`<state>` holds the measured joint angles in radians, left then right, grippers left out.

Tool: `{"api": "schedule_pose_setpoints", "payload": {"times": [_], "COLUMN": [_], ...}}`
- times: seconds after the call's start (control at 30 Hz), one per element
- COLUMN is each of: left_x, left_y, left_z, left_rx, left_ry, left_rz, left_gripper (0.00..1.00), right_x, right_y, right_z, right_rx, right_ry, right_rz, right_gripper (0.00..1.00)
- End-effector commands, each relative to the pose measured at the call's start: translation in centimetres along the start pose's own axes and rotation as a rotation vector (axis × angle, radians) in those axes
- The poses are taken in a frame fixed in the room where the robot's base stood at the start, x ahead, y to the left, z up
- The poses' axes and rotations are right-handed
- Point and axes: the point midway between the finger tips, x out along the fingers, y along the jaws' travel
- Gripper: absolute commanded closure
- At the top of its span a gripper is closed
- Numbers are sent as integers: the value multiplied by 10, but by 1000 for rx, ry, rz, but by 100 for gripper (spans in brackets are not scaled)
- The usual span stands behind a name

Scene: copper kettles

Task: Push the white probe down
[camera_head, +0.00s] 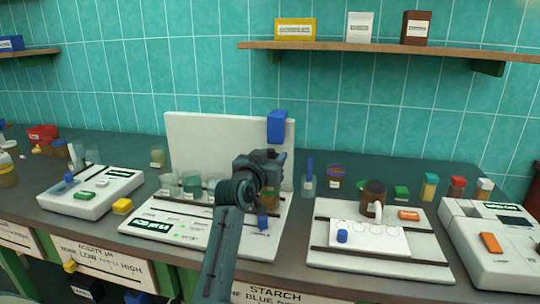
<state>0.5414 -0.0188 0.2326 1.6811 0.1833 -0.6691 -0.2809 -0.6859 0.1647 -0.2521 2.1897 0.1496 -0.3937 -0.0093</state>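I cannot make out a white probe for certain. The middle white machine (180,232) has a tall white back panel (205,133), with a blue block (277,126) at its upper right edge. My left gripper (268,178) is in front of the panel's right part, below the blue block and above the machine's base. The dark wrist and arm hide part of the machine, and anything directly behind them. The finger gap is too small and dark to read. An amber cup (270,198) shows just below the gripper. My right gripper is out of view.
Clear cups (192,184) stand on the middle machine. A smaller white device (92,193) stands left. A white tray (382,262) with a brown mug (373,193) and another white device (490,245) stand right. Several small jars line the back. A shelf (390,48) hangs above.

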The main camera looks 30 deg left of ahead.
Motion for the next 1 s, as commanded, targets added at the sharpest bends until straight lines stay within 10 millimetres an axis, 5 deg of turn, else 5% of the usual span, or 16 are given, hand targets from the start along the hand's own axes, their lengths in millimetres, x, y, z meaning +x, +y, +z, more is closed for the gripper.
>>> {"api": "schedule_pose_setpoints", "payload": {"times": [0.37, 1.0], "left_x": [-8, -123], "left_y": [-1, 0], "left_z": [-2, 0], "left_rx": [0, 0], "left_ry": [6, 3], "left_rz": [-2, 0], "left_gripper": [59, 59], "right_x": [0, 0], "right_y": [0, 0], "right_z": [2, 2], "right_rx": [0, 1], "right_ry": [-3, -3], "right_rz": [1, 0], "right_gripper": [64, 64]}}
